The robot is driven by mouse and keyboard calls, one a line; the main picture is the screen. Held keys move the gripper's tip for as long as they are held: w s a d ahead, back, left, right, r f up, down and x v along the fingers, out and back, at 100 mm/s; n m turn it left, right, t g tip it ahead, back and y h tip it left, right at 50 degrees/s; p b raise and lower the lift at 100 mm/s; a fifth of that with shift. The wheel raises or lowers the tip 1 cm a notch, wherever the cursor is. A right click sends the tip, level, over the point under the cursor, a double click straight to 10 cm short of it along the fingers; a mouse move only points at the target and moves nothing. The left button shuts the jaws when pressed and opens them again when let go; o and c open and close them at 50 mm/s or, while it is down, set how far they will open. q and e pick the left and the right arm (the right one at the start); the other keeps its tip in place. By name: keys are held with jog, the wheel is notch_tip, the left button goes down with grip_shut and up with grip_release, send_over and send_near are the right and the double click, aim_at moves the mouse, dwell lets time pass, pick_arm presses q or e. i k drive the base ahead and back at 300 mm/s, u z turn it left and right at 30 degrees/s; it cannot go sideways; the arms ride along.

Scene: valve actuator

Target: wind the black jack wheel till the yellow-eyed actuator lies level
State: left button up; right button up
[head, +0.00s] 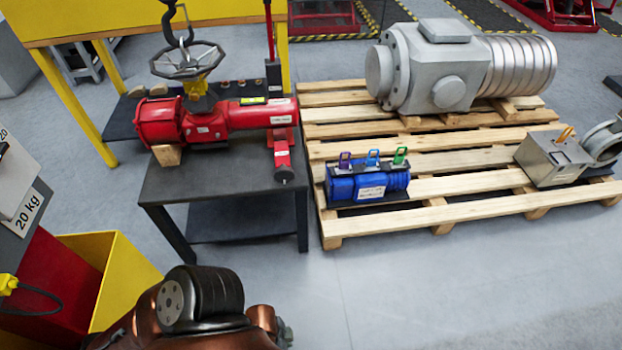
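A grey box-shaped unit (552,160) with an orange-yellow eye (566,135) on top sits at the right of the wooden pallet; I cannot tell if it is level. A blue actuator (368,184) on the pallet carries purple, blue and green eyes. A red actuator (200,125) lies on a dark table, with a yellow bracket (199,86) and a dark spoked handwheel (187,60) on top. I cannot tell whether this is the jack wheel; no other black wheel is clear. Neither gripper shows; only a copper-coloured part of my arm is at the bottom left.
A large grey actuator (440,70) stands at the back of the pallet (450,212). The dark table (228,178) stands left of it. A hook (178,22) hangs above the handwheel. A yellow bin (122,285) is at lower left. The floor at lower right is clear.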

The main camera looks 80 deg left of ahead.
aim_at(282, 174)
jog(key=i, duration=1.1)
jog(key=u, duration=3.65)
